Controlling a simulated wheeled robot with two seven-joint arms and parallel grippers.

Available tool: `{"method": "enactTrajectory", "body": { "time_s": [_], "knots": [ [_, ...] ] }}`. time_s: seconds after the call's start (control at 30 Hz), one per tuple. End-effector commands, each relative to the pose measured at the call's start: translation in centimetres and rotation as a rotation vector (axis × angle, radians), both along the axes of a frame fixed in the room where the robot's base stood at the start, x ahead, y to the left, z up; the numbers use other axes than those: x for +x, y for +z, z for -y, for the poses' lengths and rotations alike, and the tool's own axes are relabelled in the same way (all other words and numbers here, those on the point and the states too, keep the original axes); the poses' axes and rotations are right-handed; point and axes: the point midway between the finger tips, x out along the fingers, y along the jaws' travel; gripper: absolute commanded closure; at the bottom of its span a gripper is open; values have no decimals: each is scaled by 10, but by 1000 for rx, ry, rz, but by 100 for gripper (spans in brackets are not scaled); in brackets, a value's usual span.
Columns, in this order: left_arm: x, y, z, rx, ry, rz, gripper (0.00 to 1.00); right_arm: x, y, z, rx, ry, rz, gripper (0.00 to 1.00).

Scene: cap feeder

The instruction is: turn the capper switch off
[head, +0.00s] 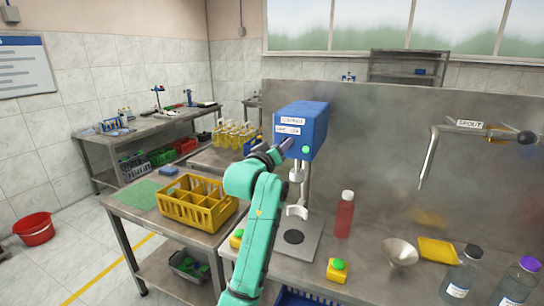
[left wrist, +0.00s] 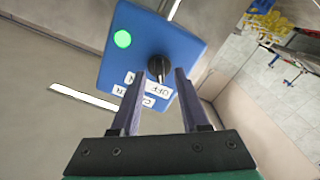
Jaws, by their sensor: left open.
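The capper is a blue box head (head: 308,118) on a metal stand, with white labels and a green light (head: 306,149) on its front. In the left wrist view its blue face (left wrist: 180,48) shows a bright green light (left wrist: 122,38), a black switch knob (left wrist: 158,65) and labels, one reading OFF (left wrist: 158,92). My left gripper (left wrist: 160,74) is open, its two purple fingers on either side of the knob in that picture; contact cannot be told. In the head view the left gripper (head: 279,151) is at the capper's front and hides the knob. My right gripper is out of view.
A red bottle (head: 344,215) and a yellow block with a green button (head: 337,270) stand near the capper. A yellow crate (head: 190,212) is on the left table.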

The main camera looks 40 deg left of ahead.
Motion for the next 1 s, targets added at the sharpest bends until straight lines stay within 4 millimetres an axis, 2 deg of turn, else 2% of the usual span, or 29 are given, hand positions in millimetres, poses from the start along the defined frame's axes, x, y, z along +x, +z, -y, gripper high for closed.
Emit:
{"method": "enactTrajectory", "body": {
  "time_s": [0.43, 0.5, 0.67, 0.77, 1.0],
  "knots": [
    [-106, -6, 37, -1, 0, 4, 55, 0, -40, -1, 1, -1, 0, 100],
    [-109, -10, 38, -1, 2, 9, 55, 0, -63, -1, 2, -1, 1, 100],
    [-122, -7, 43, -1, 1, 7, 55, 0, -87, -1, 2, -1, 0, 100],
    [-128, -4, 44, -1, 1, 4, 55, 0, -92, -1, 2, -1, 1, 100],
    [-129, 0, 45, 0, 0, 0, 55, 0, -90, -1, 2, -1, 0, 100]
  ]
}}
